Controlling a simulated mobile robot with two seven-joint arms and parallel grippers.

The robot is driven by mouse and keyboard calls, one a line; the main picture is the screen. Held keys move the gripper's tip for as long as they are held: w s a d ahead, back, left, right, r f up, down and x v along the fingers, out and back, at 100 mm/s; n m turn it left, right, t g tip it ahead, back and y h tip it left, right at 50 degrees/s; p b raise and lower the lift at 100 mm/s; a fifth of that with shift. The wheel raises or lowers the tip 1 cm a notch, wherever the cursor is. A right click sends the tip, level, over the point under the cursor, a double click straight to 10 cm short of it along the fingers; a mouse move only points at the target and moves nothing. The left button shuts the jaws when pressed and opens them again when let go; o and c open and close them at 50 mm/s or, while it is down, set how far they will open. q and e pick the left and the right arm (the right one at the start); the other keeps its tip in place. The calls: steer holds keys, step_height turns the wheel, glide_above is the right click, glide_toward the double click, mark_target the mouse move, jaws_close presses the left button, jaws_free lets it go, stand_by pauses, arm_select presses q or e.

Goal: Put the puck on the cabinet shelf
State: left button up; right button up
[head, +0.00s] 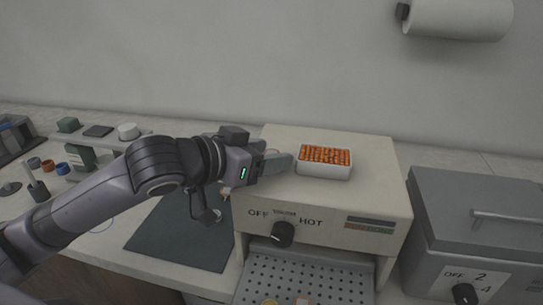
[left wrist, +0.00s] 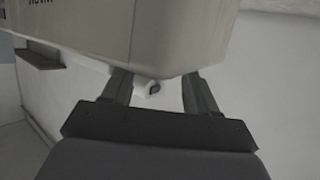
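The beige cabinet (head: 330,207) has a dial marked OFF and HOT. Its perforated metal shelf (head: 300,278) shows low in the head view. My left gripper (head: 283,163) is at the cabinet's upper left edge, left of a white tray (head: 325,171) of orange pieces. In the left wrist view its fingers (left wrist: 156,82) are apart with nothing held between them. The cabinet (left wrist: 165,35) fills the top there. My right gripper is out of view.
A dark mat (head: 165,238) lies left of the cabinet, partly under my arm. A grey lidded box (head: 475,215) stands close on the right. A paper roll (head: 460,18) hangs on the wall. Small cups and containers (head: 62,168) crowd the far left.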

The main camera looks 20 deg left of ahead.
arm_select(q)
jaws_close()
steer(key=shift+r, duration=0.15)
step_height(320, 180, up, 20)
steer(key=p, duration=0.3)
steer(key=shift+p, duration=0.35)
